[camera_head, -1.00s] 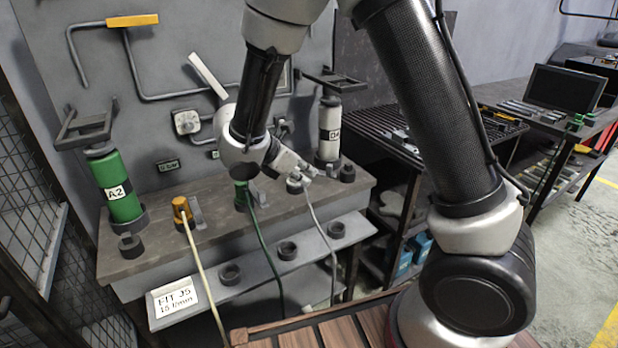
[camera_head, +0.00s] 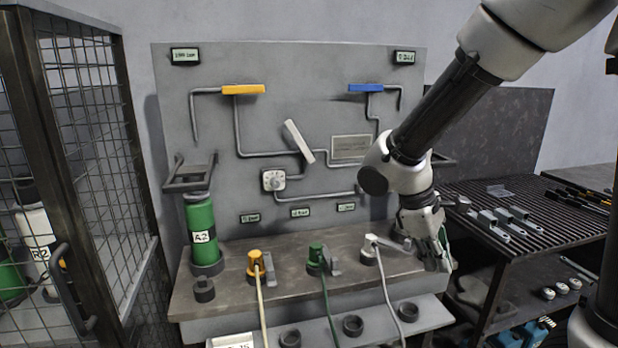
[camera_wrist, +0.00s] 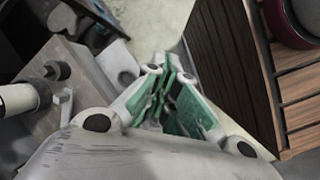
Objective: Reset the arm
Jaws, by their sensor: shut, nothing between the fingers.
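My gripper (camera_head: 440,256) hangs at the right end of the grey bench (camera_head: 330,268), pointing down, to the right of the white hose connector (camera_head: 371,246). In the wrist view my gripper (camera_wrist: 165,72) shows its green-padded fingers drawn together with nothing between them. My forearm slants down from the upper right of the head view and covers the right part of the wall panel. A white cylinder (camera_wrist: 18,98) shows at the left edge of the wrist view.
A green cylinder marked A2 (camera_head: 202,235) stands at the bench's left end. A yellow connector (camera_head: 256,263) and a green connector (camera_head: 316,259) stand on the bench with hoses hanging down. A mesh cage (camera_head: 85,130) is at left, a slatted table (camera_head: 530,225) with brackets at right.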

